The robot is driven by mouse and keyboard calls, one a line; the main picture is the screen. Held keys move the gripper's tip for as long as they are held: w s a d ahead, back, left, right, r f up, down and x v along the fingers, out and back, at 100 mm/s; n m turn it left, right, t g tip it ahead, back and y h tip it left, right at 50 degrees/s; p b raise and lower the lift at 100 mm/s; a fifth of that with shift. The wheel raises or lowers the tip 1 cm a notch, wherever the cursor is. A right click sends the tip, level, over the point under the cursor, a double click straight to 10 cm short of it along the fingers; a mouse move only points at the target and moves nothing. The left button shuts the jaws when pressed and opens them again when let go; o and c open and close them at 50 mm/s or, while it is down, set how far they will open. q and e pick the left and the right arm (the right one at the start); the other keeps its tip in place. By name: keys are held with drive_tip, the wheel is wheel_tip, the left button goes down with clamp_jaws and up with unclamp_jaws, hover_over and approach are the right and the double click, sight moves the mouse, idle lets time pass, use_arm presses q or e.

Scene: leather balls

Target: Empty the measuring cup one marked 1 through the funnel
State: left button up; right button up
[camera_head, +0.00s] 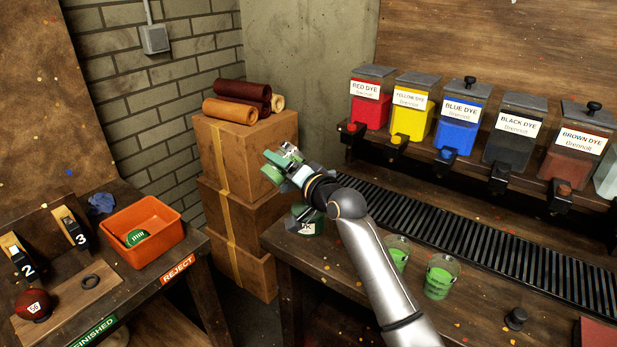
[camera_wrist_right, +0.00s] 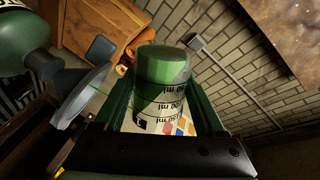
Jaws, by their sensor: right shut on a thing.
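My right gripper (camera_head: 287,165) is shut on a clear measuring cup (camera_wrist_right: 160,98) with green liquid. The cup sits between the two fingers in the wrist view, its volume print upside down. In the head view the cup (camera_head: 272,174) is held tilted in the air above the near bench. A grey funnel (camera_wrist_right: 78,98) sits on the neck of a green container (camera_wrist_right: 20,38) beside the cup in the wrist view. A thin green line shows near the funnel. In the head view the green container (camera_head: 305,222) stands under my gripper, partly hidden.
Two cups of green liquid (camera_head: 397,252) (camera_head: 440,276) stand on the bench beside my forearm. A black ribbed strip (camera_head: 470,235) and several dye dispensers (camera_head: 460,115) lie behind. Stacked boxes (camera_head: 240,200) stand behind the gripper. An orange bin (camera_head: 143,232) is on the left table.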

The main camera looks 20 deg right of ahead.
drive_tip(key=shift+f+m+b, duration=0.15)
drive_tip(key=shift+m+b, duration=0.15)
drive_tip(key=shift+m, duration=0.1)
idle(0.6)
drive_tip(key=shift+d+r+m+y, duration=0.1)
drive_tip(key=shift+r+m+y, duration=0.3)
drive_tip(key=shift+m, duration=0.3)
idle(1.6)
drive_tip(key=shift+w+d+f+m+p, duration=0.15)
drive_tip(key=shift+d+f+m+p, duration=0.1)
drive_tip(key=shift+d+m, duration=0.15)
drive_tip(key=shift+w+d+f+m+p, duration=0.15)
drive_tip(key=shift+d+m+p, duration=0.1)
drive_tip(key=shift+m, duration=0.15)
idle(1.6)
drive_tip(key=shift+w+d+r+m+g+p, duration=0.1)
drive_tip(key=shift+d+r+m+g+p, duration=0.2)
drive_tip(key=shift+m+p, duration=0.7)
idle(1.3)
